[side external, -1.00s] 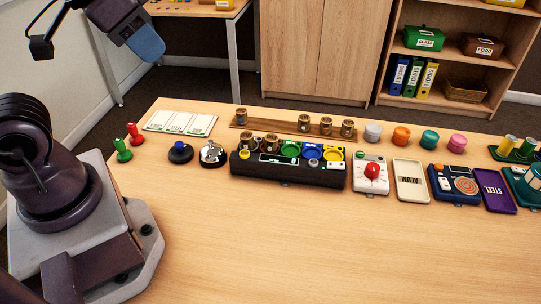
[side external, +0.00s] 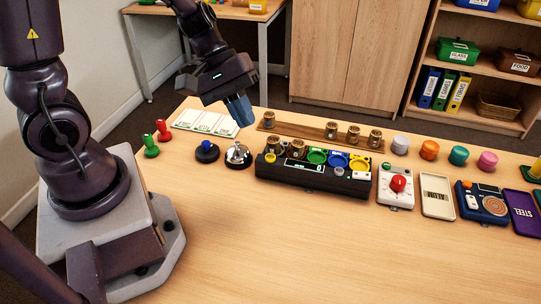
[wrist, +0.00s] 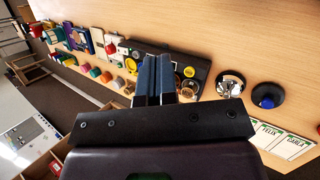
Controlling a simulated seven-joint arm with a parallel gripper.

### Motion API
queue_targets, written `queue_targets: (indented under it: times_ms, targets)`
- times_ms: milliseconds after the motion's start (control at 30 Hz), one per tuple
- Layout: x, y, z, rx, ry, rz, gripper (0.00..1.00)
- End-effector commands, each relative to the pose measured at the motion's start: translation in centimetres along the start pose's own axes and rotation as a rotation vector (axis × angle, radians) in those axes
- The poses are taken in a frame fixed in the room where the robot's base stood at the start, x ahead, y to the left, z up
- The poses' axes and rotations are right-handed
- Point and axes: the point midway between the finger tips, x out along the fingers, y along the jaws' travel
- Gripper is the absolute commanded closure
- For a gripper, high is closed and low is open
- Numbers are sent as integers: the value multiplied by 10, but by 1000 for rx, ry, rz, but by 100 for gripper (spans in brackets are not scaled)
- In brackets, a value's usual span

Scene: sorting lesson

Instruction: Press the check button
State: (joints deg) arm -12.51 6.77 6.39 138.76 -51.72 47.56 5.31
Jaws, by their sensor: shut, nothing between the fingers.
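My gripper (side external: 240,112) is shut and empty, pointing down above the back of the table near the bell (side external: 238,154). Its blue fingers also show in the wrist view (wrist: 155,78), in front of the black console (side external: 312,182). The console has green, blue and yellow round dishes, a small display and several small buttons. A white button (side external: 361,174) is at its right end and a yellow one (side external: 270,157) at its left. A blue button on a black base (side external: 207,151) stands left of the bell. I cannot read which button is the check button. The gripper appears clear of all of them.
A wooden rail with metal-looking cups (side external: 331,134) lies behind the console. A white box with a red knob (side external: 397,185) stands to its right. Red and green pegs (side external: 151,146) and white name cards (side external: 205,122) are at left. The front table is clear.

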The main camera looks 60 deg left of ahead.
Motion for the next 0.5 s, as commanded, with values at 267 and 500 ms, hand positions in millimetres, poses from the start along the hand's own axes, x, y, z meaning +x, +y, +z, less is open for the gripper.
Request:
queue_targets:
  times_ms: [267, 500]
  targets:
    - [32, 2, -61, -465, 57, 228, 100]
    - [27, 15, -87, -598, 136, 360, 100]
